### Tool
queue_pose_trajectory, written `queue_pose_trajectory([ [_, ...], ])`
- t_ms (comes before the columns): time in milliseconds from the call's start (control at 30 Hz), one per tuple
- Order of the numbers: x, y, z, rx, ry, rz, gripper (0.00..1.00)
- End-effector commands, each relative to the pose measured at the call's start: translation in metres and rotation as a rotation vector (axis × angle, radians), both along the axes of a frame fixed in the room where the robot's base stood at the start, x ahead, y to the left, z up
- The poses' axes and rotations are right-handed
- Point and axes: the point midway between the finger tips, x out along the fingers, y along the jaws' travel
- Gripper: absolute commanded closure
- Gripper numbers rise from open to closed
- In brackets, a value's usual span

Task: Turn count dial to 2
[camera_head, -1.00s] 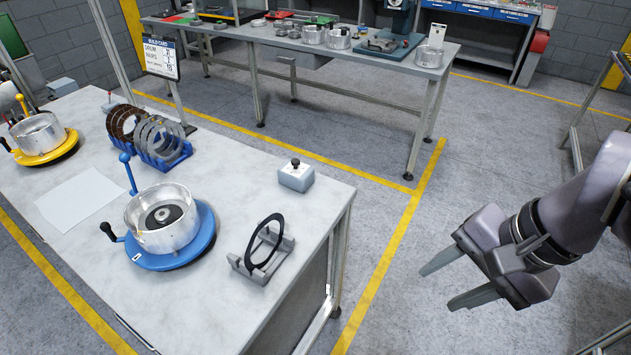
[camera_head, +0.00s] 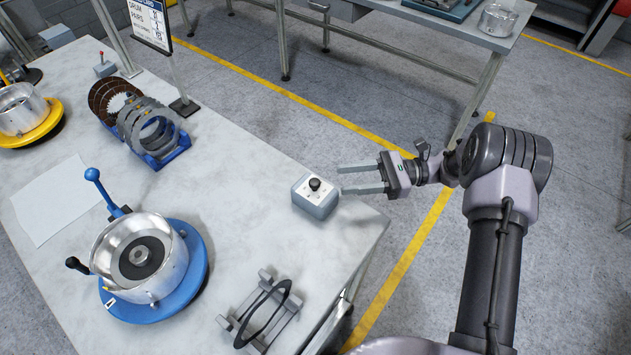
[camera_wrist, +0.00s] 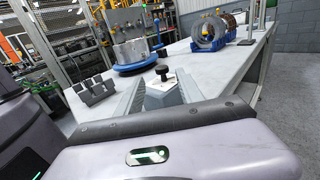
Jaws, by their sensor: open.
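The count dial is a black knob (camera_head: 315,184) on top of a small grey-blue box (camera_head: 316,202) near the right edge of the white table. The box's top face carries small dark marks, too small to read. My gripper (camera_head: 361,178) is open and empty, just to the right of the box, with its two fingers pointing left toward it. In the wrist view the knob (camera_wrist: 162,72) and its box (camera_wrist: 163,92) show ahead, framed between the spread fingers (camera_wrist: 160,98). The setting of the dial cannot be read.
A blue round fixture (camera_head: 190,272) holding a metal drum (camera_head: 165,275) stands at the front left. A grey stand (camera_head: 268,279) with a black ring is in front of the box. A blue rack (camera_head: 172,154) of rings stands behind. A build card (camera_head: 150,22) stands at the back.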

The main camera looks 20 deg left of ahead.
Motion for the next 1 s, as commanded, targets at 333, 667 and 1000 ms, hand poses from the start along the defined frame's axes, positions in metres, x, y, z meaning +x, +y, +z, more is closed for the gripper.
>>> queue_pose_trajectory([
  [333, -0.029, 0.069, -0.001, -0.001, 0.001, 0.002, 0.56],
  [667, -0.033, 0.08, 0.0, -0.001, 0.0, 0.0, 0.56],
  [1000, -0.033, 0.079, 0.0, -0.001, 0.0, 0.001, 1.0],
])
